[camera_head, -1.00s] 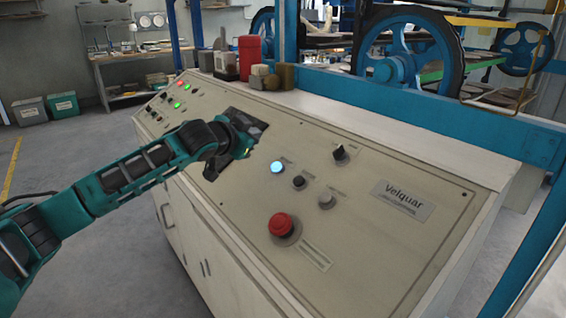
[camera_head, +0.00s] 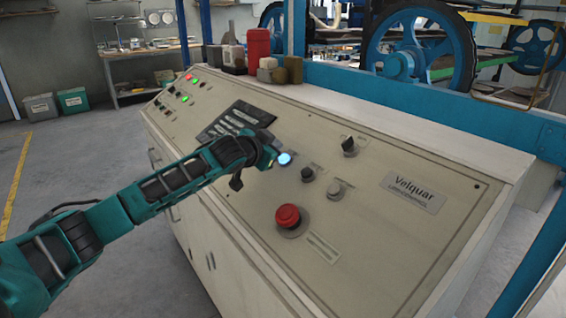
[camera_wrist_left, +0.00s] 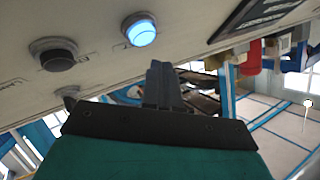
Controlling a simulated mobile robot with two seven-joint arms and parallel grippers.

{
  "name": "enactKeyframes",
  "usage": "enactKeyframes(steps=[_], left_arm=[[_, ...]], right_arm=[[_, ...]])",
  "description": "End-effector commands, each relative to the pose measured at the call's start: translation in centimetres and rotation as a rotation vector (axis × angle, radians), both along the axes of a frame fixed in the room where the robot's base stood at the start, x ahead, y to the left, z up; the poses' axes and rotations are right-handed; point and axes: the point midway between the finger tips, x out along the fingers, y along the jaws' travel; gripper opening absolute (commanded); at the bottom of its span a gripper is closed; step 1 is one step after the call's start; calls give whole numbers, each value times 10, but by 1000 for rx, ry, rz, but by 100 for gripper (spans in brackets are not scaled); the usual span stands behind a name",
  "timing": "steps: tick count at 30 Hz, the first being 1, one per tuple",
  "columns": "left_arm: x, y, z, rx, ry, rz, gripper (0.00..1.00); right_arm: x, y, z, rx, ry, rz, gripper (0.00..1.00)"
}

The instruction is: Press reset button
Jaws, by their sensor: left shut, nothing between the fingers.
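A lit blue button (camera_head: 285,158) is on the sloped face of the beige control panel (camera_head: 350,250). A small black button (camera_head: 307,174), a grey button (camera_head: 335,190) and a large red mushroom button (camera_head: 288,216) are near it. The labels are too small to read, so I cannot tell which is marked reset. My left gripper (camera_head: 272,158) is just left of the blue button. In the left wrist view the gripper (camera_wrist_left: 158,70) is shut and empty, its tips close to the glowing blue button (camera_wrist_left: 142,33); contact is unclear. My right gripper is not in view.
A black selector knob (camera_head: 348,146) and a Velquar nameplate (camera_head: 413,191) are on the panel's right part. A dark display (camera_head: 236,119) is behind my left wrist. A red canister (camera_head: 258,50) and small containers stand on the panel's back ledge.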

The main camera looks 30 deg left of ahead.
Motion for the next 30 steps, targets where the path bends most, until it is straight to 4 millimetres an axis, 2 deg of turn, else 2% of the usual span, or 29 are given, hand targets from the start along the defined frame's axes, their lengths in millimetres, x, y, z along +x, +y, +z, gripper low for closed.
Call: enactKeyframes(steps=[6, 30], left_arm=[[6, -2, -10, 0, -1, 0, 0], [6, -2, -10, 0, 0, 0, 0]], right_arm=[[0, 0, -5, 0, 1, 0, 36], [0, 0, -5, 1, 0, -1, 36]])
